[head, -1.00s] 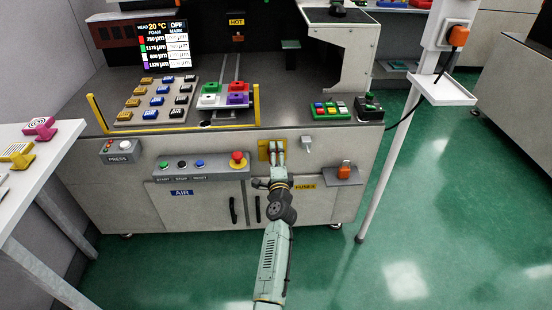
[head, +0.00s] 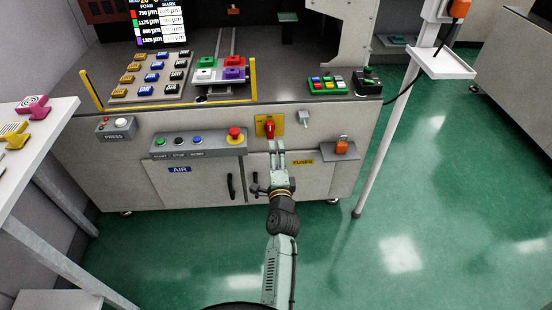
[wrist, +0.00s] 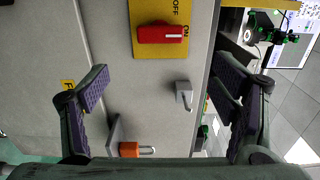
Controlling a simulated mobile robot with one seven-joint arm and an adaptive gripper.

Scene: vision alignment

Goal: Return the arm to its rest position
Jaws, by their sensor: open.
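My gripper (head: 277,152) is in front of the workbench's front panel, just below the red rotary switch (head: 270,130) on its yellow plate. In the wrist view my gripper (wrist: 165,88) is open, its two dark fingers wide apart with nothing between them. My arm reaches forward from the bottom of the head view, over the green floor.
A grey hook (wrist: 184,95) and an orange padlock (wrist: 130,149) are near the fingers. The bench (head: 200,185) has buttons, trays and coloured blocks. A white post with a shelf (head: 442,64) stands right. A white table (head: 40,140) is left. Green floor (head: 430,190) is open right.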

